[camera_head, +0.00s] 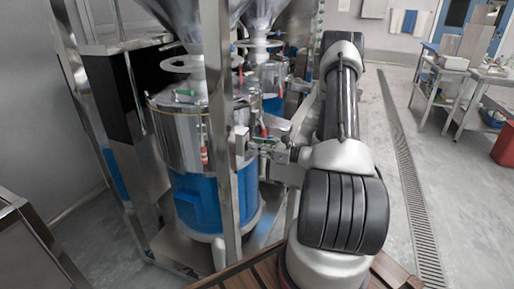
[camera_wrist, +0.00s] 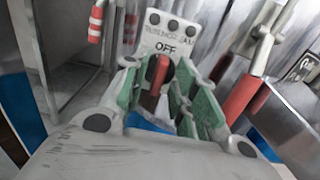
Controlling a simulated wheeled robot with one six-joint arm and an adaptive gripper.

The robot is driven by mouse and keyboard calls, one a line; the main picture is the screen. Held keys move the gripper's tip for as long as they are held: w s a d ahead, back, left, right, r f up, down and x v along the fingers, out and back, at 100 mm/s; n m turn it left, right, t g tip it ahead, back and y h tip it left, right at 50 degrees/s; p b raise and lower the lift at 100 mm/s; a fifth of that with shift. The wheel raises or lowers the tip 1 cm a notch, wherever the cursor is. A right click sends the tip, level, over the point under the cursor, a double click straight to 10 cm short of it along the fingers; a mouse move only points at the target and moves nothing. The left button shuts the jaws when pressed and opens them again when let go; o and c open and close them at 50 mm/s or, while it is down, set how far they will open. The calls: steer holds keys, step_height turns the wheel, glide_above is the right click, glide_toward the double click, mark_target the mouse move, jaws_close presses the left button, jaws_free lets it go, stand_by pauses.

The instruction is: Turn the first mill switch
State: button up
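The first mill (camera_head: 190,190) is a steel drum with a blue lower body, in the middle-left of the head view. Its switch has a pale plate marked OFF (camera_wrist: 163,42) with dark round dots, in the wrist view. A red switch lever (camera_wrist: 159,76) stands upright below the word. My gripper (camera_wrist: 160,88) has green-padded fingers on either side of the lever. The fingers look apart, with the lever between them; contact is not clear. In the head view my gripper (camera_head: 250,146) is at the frame post in front of the mill, and the switch is hard to make out.
A second mill (camera_head: 271,75) stands behind the first. Red-handled levers (camera_wrist: 245,98) and (camera_wrist: 95,24) flank the switch in the wrist view. A steel post (camera_head: 219,110) stands close by. Tables (camera_head: 455,75) are at right; the floor before them is open.

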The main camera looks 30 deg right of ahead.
jaws_close()
steer(key=shift+m, duration=0.3)
steer(key=shift+w+d+f+m, duration=0.1)
steer(key=shift+d+m, duration=0.05)
steer(key=shift+m, duration=4.2)
steer(key=shift+w+d+f+m, duration=0.1)
steer(key=shift+m, duration=4.25)
steer(key=shift+o, duration=1.5)
jaws_free()
